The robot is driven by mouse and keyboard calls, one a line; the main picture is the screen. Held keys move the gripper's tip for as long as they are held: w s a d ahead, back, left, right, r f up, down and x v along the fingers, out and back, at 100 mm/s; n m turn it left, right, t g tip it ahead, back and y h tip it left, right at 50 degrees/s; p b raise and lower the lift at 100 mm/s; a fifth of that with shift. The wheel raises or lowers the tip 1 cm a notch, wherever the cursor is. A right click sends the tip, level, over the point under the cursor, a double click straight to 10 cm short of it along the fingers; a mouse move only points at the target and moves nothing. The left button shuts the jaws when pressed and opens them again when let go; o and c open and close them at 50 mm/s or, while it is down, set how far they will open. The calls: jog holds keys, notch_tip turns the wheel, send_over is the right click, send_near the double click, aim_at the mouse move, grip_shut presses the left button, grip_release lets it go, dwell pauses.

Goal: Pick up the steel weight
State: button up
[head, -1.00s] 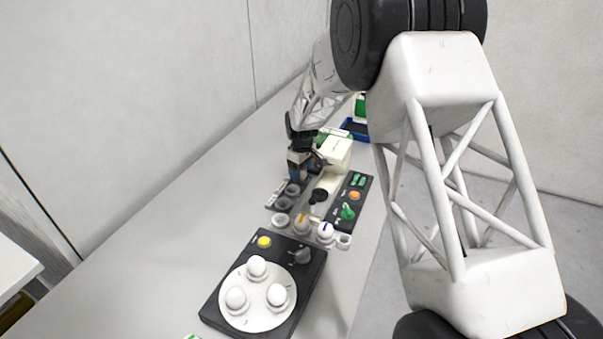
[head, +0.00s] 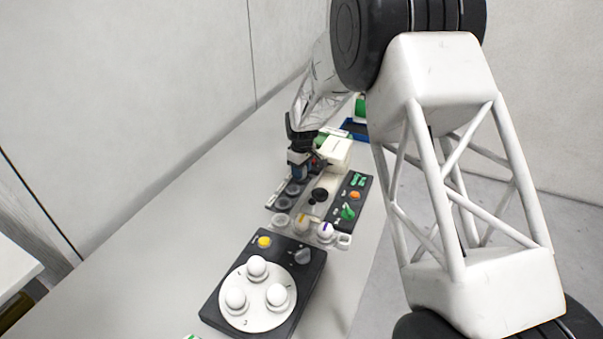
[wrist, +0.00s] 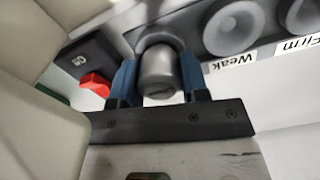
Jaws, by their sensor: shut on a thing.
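The steel weight (wrist: 158,73) is a short grey metal cylinder in the wrist view. My gripper (wrist: 158,84) has a blue finger on each side of it and is shut on it. The weight's end faces the camera, at the edge of a dark panel. I cannot tell whether it is clear of the panel. In the head view my gripper (head: 301,172) is over the far end of the dark socket strip, left of a cream-coloured block; the weight cannot be made out there.
Round grey sockets labelled Weak (wrist: 229,30) and Firm (wrist: 300,14) lie right of the weight. A red switch (wrist: 96,84) is at left, near the cream block (head: 335,152). A black device with white eggs on a disc (head: 257,318) stands nearer. The table's left side is clear.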

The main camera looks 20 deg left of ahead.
aim_at(304, 169)
jog(key=shift+r, duration=0.1)
jog(key=shift+r, duration=4.9)
jog(key=shift+r, duration=0.1)
jog(key=shift+s+d+r, duration=0.25)
jog(key=shift+d+r, duration=0.1)
jog(key=shift+d, duration=0.15)
jog(key=s+d+f, duration=0.1)
jog(key=s+d, duration=0.5)
jog(key=d, duration=0.2)
jog(key=shift+s+d+f, duration=0.2)
jog(key=shift+d+f, duration=0.15)
jog(key=shift+f, duration=0.15)
jog(key=shift+f, duration=3)
